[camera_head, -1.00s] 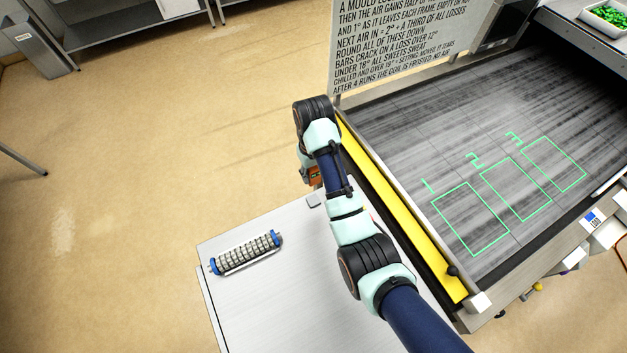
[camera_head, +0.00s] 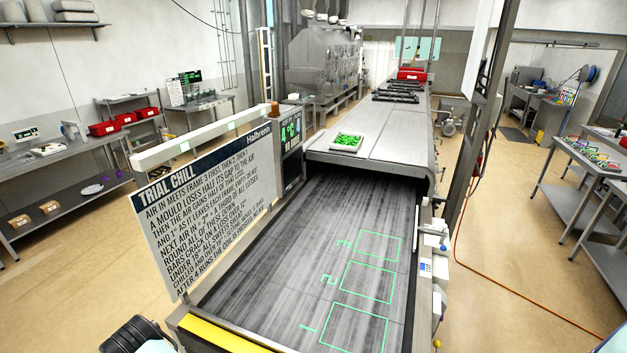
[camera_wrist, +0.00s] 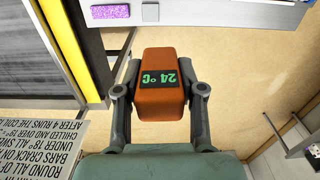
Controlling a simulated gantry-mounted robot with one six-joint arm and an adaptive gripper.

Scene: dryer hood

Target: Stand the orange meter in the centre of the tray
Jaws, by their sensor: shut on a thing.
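The orange meter (camera_wrist: 161,102) is held between the two fingers of my gripper (camera_wrist: 160,80) in the wrist view. Its dark display reads 24 °C in green and appears upside down there. The gripper is shut on the meter's sides, and floor shows behind it. In the head view, a white tray (camera_head: 333,147) full of green pieces sits on top of the metal hood. The head view shows only a bit of my arm at the lower left; the gripper and meter are out of that picture.
The dark belt (camera_head: 265,270) carries three green outlined frames. A text sign (camera_head: 205,215) and a display post (camera_head: 290,145) stand along its left side. A yellow bar (camera_head: 225,338) crosses its near end. In the wrist view, a pale table (camera_wrist: 215,12) holds a purple block (camera_wrist: 110,12).

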